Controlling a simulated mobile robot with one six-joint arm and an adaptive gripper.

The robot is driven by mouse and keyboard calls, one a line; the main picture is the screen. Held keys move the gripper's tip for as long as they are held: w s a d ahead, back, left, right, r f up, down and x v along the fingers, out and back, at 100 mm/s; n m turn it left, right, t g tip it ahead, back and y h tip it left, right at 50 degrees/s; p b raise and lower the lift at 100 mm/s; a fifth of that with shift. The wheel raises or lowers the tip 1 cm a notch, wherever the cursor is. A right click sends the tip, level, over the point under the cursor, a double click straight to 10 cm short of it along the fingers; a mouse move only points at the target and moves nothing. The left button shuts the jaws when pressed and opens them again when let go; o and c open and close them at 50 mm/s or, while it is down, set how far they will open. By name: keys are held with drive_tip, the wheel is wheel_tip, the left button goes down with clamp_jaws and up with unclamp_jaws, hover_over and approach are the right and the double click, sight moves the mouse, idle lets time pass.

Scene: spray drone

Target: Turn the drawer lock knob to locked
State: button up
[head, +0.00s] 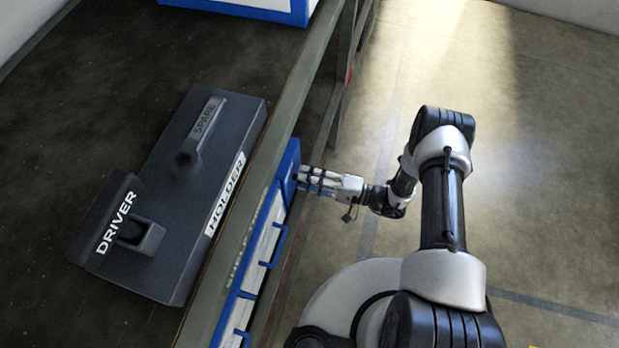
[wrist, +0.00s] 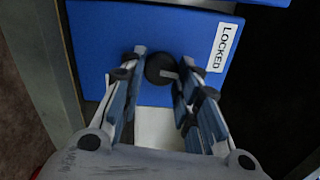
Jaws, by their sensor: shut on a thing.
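The drawer lock knob (wrist: 158,66) is small, round and black, on a blue panel (wrist: 100,38) in the wrist view. A pale pointer mark on it faces right, roughly toward the side with the white "LOCKED" label (wrist: 222,47). My gripper (wrist: 163,62) is shut on the knob, with one finger on each side of it. In the head view my gripper (head: 303,178) reaches the blue cabinet end (head: 289,167) from the right. The knob is hidden there.
White drawers with blue handles (head: 279,245) run along the bench front. On the dark bench top lies a grey holder (head: 232,120) with a "SPARE" tool (head: 203,132) and a "DRIVER" tool (head: 116,222). The floor (head: 540,150) to the right is open.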

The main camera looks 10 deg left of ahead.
drive_tip(key=shift+n, duration=0.6)
drive_tip(key=o, duration=1.1)
drive_tip(key=shift+c, duration=0.2)
drive_tip(key=shift+d, duration=0.1)
drive_tip(key=d, duration=1.1)
drive_tip(key=shift+s+d, duration=0.4)
drive_tip(key=shift+s, duration=0.05)
drive_tip(key=shift+r+n, duration=0.1)
drive_tip(key=shift+n, duration=0.2)
